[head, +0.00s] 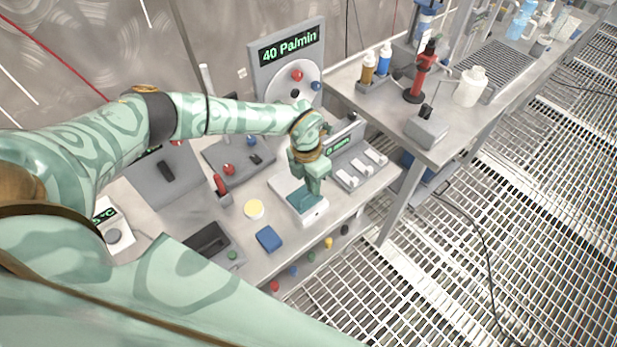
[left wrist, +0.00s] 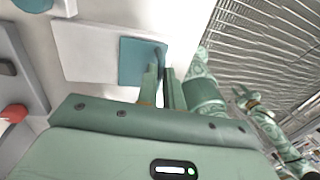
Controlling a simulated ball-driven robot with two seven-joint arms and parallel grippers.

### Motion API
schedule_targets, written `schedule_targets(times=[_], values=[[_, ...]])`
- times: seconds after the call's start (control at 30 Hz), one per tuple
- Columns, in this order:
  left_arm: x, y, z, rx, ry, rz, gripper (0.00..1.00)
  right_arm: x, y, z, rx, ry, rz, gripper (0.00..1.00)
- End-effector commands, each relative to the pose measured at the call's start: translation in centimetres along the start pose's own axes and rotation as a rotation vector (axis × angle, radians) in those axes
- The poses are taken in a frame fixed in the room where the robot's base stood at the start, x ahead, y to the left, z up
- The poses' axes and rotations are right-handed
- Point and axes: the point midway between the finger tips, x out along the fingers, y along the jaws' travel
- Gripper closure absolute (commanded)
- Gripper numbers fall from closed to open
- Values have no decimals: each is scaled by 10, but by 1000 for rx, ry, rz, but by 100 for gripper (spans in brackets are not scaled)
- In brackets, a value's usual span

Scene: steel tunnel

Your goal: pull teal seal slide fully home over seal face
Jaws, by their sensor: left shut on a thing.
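The teal seal slide (head: 300,203) is a flat plate on a white block (head: 318,213) near the front edge of the bench. In the left wrist view the teal slide (left wrist: 136,62) lies at the right end of the white block (left wrist: 85,50), with bare white surface to its left. A small upright tab rises at the slide's right edge. My left gripper (head: 312,190) points down and is shut on that tab; its fingers also show in the left wrist view (left wrist: 162,86). My right gripper (left wrist: 245,98) is small and far off there, its fingers apart. I cannot make out the seal face.
A rack with white levers (head: 360,168) stands close on the right. A "40 Pa/min" display panel (head: 289,50) stands behind. Coloured knobs line the bench front.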

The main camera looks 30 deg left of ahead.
Motion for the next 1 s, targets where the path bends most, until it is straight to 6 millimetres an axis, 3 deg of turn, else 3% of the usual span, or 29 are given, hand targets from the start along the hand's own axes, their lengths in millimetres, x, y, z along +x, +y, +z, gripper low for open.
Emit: schedule_targets(times=[0.07, 0.1, 0.17, 0.43, 0.57, 1.0], values=[[1, -4, 0, 6, 0, -7, 100, 0, 0, 0, 0, 0, 0, 64], [1, -4, 0, 6, 0, -7, 83, 0, 0, 0, 0, 0, 0, 64], [1, -4, 0, 6, 0, -7, 69, 0, 0, 0, 1, 1, -1, 64], [0, -2, 0, 4, 0, -4, 69, 0, -1, -1, 2, 1, -1, 64], [-11, -1, 0, 3, -1, -3, 69, -2, -2, -2, 2, 3, -2, 64], [-121, -2, 1, 4, -3, -3, 69, -16, -1, -5, 2, 8, -1, 64]])
